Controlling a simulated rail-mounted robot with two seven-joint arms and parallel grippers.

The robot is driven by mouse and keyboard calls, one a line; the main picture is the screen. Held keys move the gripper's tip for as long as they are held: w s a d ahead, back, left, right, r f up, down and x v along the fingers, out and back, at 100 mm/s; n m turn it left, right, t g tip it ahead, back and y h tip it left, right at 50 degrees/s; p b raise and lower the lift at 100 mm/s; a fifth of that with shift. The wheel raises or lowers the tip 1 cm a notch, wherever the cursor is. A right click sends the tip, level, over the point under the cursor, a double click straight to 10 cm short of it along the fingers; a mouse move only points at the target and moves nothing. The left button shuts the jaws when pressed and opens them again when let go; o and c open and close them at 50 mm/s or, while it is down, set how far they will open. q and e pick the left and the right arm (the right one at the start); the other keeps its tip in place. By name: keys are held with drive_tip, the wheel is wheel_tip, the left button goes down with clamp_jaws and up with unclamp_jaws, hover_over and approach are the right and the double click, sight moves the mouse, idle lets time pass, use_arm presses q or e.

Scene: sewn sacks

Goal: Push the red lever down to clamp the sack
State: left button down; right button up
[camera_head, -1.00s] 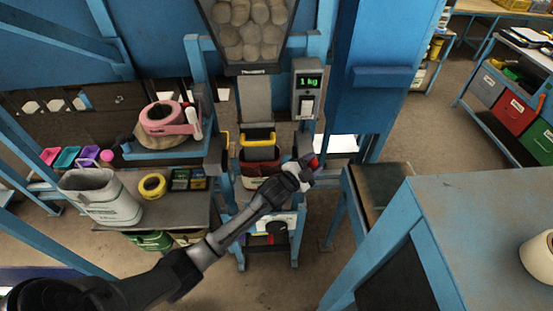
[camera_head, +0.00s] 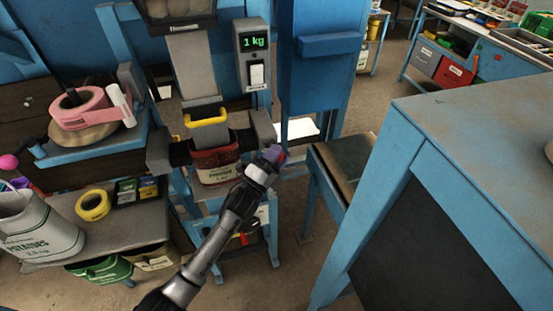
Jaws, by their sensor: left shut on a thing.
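The sack (camera_head: 217,170), dark red with a pale label, hangs upright under the chute between two dark clamp blocks. A yellow handle (camera_head: 207,118) sits just above its mouth. The red lever (camera_head: 282,154) shows only as a small reddish knob to the right of the sack, mostly hidden by my gripper. My left gripper (camera_head: 267,163) reaches up from the bottom of the view and is shut at this knob, right of the sack and apart from it. My right gripper is not in view.
A scale display (camera_head: 254,43) reading 1 kg is above the lever. A blue-framed table (camera_head: 470,140) fills the right side. A side bench (camera_head: 140,215) at left carries yellow tape (camera_head: 93,205) and a white potato sack (camera_head: 35,225).

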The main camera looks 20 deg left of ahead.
use_arm(q)
drive_tip(key=shift+f+h, duration=0.1)
drive_tip(key=shift+h, duration=0.2)
drive_tip(key=c, duration=0.7)
unclamp_jaws()
drive_tip(key=v, duration=1.4)
drive_tip(key=shift+b, duration=0.3)
